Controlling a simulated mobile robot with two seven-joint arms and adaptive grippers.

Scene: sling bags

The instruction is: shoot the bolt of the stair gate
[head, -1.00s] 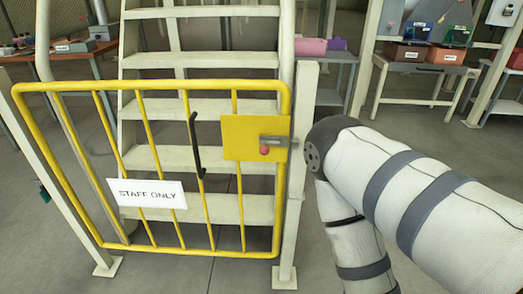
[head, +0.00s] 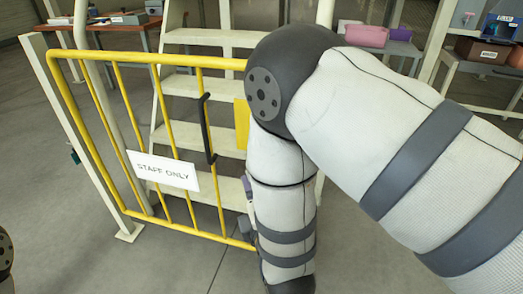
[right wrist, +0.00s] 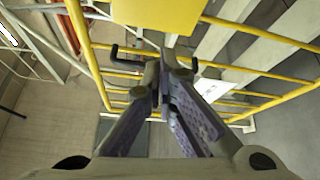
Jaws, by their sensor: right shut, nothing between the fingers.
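The yellow stair gate (head: 180,145) stands across the foot of the steps, with a black pull handle (head: 207,130) and a "STAFF ONLY" sign (head: 163,171). Its yellow bolt plate (head: 241,122) shows only as a strip beside my right arm. The bolt is hidden behind that arm in the head view. In the right wrist view, the plate (right wrist: 153,12) is at the top edge, but I cannot make out the bolt. My right gripper (right wrist: 165,66) is shut and empty, in front of the gate bars and handle, below the plate in the picture. My left gripper is out of view.
Cream stairs (head: 192,86) rise behind the gate. A slim cream post (head: 88,140) stands at the gate's left side. A table (head: 118,30) is at the back left, and shelves with bins (head: 484,50) are at the back right. The floor in front is clear.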

